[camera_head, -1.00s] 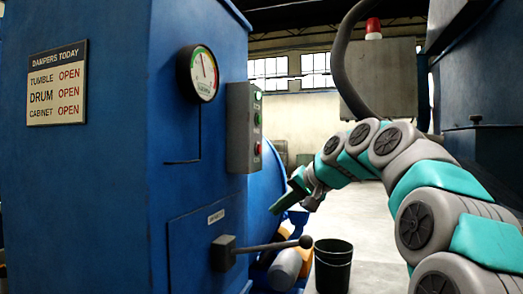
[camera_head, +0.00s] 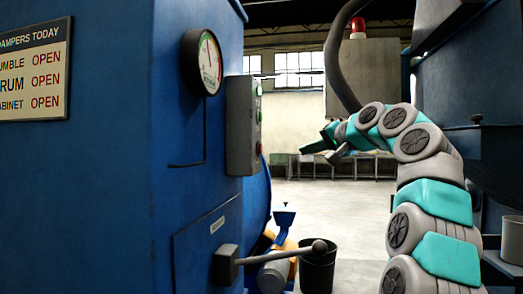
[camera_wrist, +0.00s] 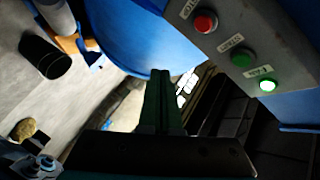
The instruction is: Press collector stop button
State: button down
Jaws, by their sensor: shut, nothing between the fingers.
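A grey control box (camera_head: 243,125) is fixed to the side of the blue machine in the head view. Its red button (camera_head: 259,148) is the lowest, below green ones. In the wrist view the box (camera_wrist: 228,36) is at the upper right, with the red button (camera_wrist: 205,22), a dark green button (camera_wrist: 243,57) and a lit green button (camera_wrist: 267,85). Their small labels are tilted and hard to read. My gripper (camera_head: 312,147) is to the right of the box, apart from it. In the wrist view its fingers (camera_wrist: 161,76) are together and empty, touching no button.
A lever with a round knob (camera_head: 319,246) sticks out below the box. A dark bucket (camera_head: 318,268) stands on the floor behind it. A dial gauge (camera_head: 203,62) and a dampers sign (camera_head: 34,72) are on the blue machine. Open floor lies beyond.

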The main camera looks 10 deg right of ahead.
aim_at(260, 149)
jog(key=shift+a, duration=0.1)
jog(key=w+a, duration=0.2)
jog(key=a, duration=0.6)
jog(key=shift+w, duration=0.4)
jog(key=shift+a, duration=0.25)
dwell(1.7)
jog(key=shift+a+r, duration=0.1)
jog(key=shift+a, duration=0.15)
jog(key=shift+w+a, duration=0.2)
jog(key=shift+a, duration=0.25)
dwell(0.8)
jog(key=shift+d, duration=0.1)
jog(key=shift+s+d, duration=0.25)
jog(key=shift+d, duration=0.5)
